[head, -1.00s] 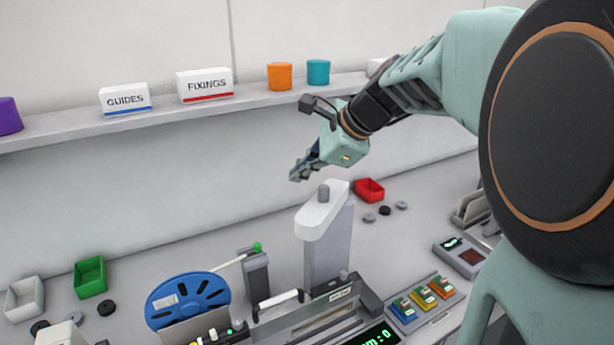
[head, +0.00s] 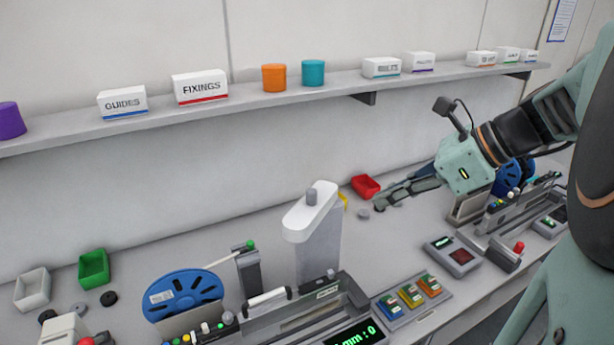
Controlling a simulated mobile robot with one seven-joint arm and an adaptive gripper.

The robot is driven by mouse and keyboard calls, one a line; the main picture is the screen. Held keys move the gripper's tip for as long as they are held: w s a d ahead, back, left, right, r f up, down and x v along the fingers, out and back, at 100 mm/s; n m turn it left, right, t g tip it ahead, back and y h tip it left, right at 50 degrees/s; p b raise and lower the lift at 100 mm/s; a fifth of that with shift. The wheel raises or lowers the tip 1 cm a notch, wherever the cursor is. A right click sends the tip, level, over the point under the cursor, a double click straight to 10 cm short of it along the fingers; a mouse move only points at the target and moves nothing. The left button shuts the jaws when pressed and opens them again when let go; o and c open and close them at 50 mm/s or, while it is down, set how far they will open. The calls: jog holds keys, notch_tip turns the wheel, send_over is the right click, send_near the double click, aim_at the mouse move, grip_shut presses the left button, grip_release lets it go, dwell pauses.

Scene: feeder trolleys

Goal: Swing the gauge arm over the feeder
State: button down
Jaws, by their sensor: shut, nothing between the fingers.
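A white arm with rounded ends (head: 308,218), which looks like the gauge arm, sits on top of an upright grey-white post. The arm points toward the front left, and the post stands behind the feeder (head: 262,320). The feeder has a blue reel (head: 182,297) at its left and a display with green digits at its front. My gripper (head: 378,204) is shut and empty, to the right of the white arm and apart from it. Its fingers point left, near the red bin.
A panel with coloured switches (head: 411,297) and a grey box with a dark red window (head: 452,254) are at the right. A shelf (head: 230,104) with boxes runs above.

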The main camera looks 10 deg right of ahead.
jog(key=shift+s+d, duration=0.35)
jog(key=shift+s, duration=0.05)
jog(key=b, duration=0.9)
send_near(319, 220)
jog(key=x, duration=0.5)
jog(key=shift+a+f, duration=0.2)
jog(key=shift+f, duration=0.05)
jog(key=shift+a, duration=0.1)
